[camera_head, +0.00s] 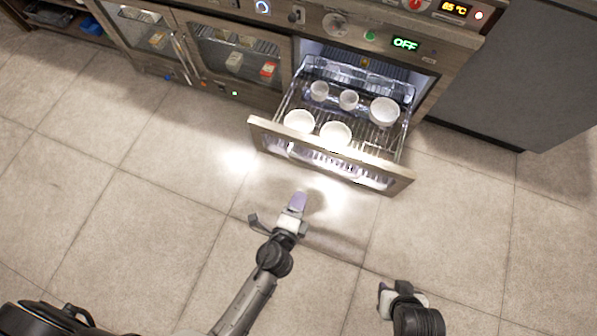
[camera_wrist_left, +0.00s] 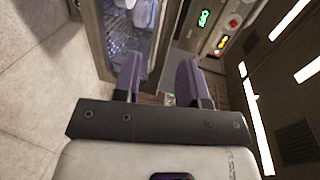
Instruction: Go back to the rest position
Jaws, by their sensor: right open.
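My left gripper (camera_head: 298,203) is over the floor in front of the open drawer, apart from it. In the left wrist view its two purple fingers (camera_wrist_left: 157,72) stand apart with nothing between them, so it is open and empty. My right gripper (camera_head: 383,290) is low in the head view, right of the left one, over the floor. It is open, and I see nothing held in it. Its fingers are partly hidden by its own wrist.
The wooden-front drawer (camera_head: 330,160) is pulled out and holds several white bowls (camera_head: 384,111) and cups on a wire rack. Glass-door cabinets (camera_head: 235,55) stand left of it, a grey panel (camera_head: 520,75) right. The floor in front is clear.

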